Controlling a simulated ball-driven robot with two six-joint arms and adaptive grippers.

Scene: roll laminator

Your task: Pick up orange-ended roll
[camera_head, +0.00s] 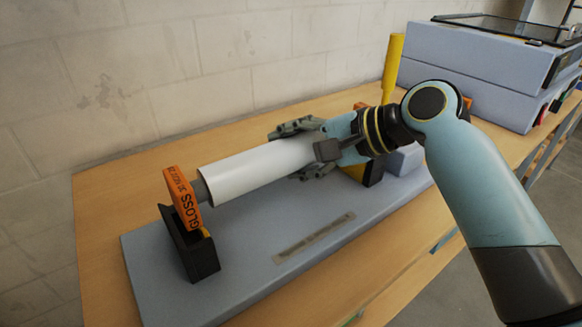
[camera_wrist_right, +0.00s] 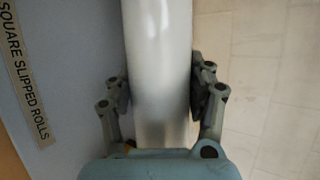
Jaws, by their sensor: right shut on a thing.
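The orange-ended roll (camera_head: 255,170) is a white cylinder with a square orange end plate (camera_head: 181,198) marked "GLOSS" at its left end. That end is at a black cradle (camera_head: 190,246) on the grey-blue base; I cannot tell whether it still touches. My right gripper (camera_head: 305,148) is shut on the roll near its right end, with fingers on both sides. In the right wrist view the white roll (camera_wrist_right: 158,70) runs between the two fingers (camera_wrist_right: 160,95). The roll's right end is mostly hidden behind the gripper. My left gripper is not in view.
The grey-blue base (camera_head: 250,265) carries a label strip (camera_head: 313,237) and lies on a wooden table (camera_head: 110,205). A yellow post (camera_head: 393,68) stands behind the right arm. A large grey-blue machine (camera_head: 480,70) is at the back right. A wall runs behind the table.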

